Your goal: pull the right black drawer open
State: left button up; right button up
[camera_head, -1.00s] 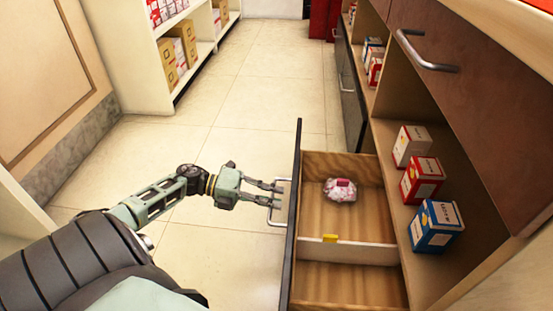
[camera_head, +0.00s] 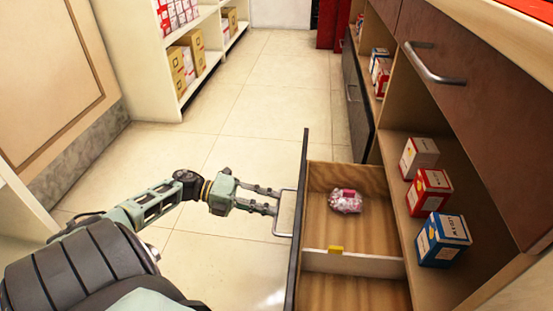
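The right black drawer (camera_head: 298,225) is pulled well out of the cabinet, so its inside shows. Its dark front faces left and carries a metal handle (camera_head: 283,214). My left gripper (camera_head: 277,201) is at this handle. Its two thin fingers are apart, with a gap between them, and their tips overlap the handle's outer bar in the picture. I cannot tell whether they touch it. My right gripper is not in view.
The wooden drawer holds a pink-and-white package (camera_head: 346,201) behind a divider (camera_head: 352,264). Another black drawer (camera_head: 357,105) farther back looks closed. Boxes (camera_head: 443,238) stand on the right shelf. Tiled floor (camera_head: 265,105) is clear between the cabinet and the left shelves (camera_head: 150,75).

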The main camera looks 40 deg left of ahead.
pick_arm(q)
jog(key=v, duration=0.9)
dwell(0.3)
